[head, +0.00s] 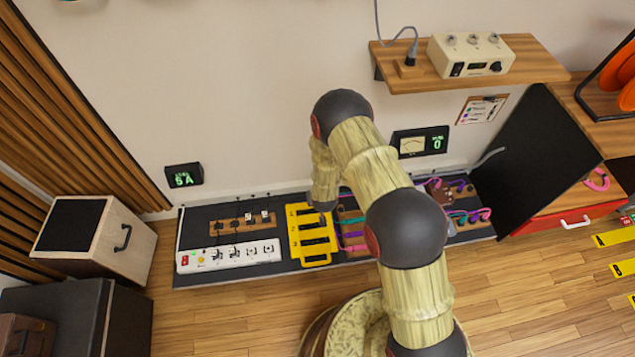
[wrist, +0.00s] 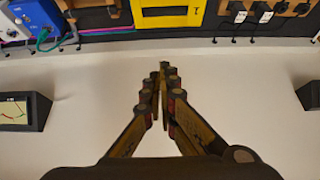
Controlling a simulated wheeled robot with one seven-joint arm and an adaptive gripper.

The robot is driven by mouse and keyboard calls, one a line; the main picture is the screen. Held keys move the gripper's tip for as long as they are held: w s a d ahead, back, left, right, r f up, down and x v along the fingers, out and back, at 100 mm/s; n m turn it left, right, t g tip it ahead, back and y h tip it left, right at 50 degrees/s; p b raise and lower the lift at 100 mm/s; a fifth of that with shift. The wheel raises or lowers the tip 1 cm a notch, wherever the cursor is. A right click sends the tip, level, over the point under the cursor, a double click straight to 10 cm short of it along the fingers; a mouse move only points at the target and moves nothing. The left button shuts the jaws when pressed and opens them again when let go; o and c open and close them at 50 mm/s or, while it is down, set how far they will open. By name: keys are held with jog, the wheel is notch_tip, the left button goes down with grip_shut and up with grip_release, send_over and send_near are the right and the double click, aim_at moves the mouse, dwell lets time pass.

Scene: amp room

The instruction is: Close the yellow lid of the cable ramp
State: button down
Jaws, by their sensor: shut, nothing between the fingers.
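The yellow cable ramp (head: 318,251) lies on the dark board by the wall in the head view, with black slots across it and a handle-like loop at its front edge. I cannot tell the angle of its lid. Part of a yellow piece with a dark rectangular opening shows at the top of the wrist view (wrist: 194,14). My gripper (head: 323,207) is over the ramp's back right part in the head view, partly hidden by my arm. In the wrist view my gripper (wrist: 164,68) is shut and empty, its fingertips apart from the yellow piece in the picture.
A white power strip (head: 228,254) and a wooden block with plugs (head: 243,224) are left of the ramp. Coloured cables (head: 354,234) run on its right. A wall meter (head: 419,142) and a wooden shelf (head: 520,68) are on the right. Open floor (head: 220,308) lies in front.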

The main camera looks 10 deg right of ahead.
jog(key=s+f+b, duration=0.4)
jog(key=s+f, duration=0.8)
jog(key=s, duration=0.2)
jog(key=s+f+t+b, duration=0.1)
jog(key=s+f, duration=0.2)
jog(key=f, duration=0.5)
jog(key=s+f+t, duration=0.2)
jog(key=s+f, duration=0.1)
jog(key=f, duration=0.6)
jog(key=shift+f+b, duration=0.3)
jog(key=shift+b, duration=0.05)
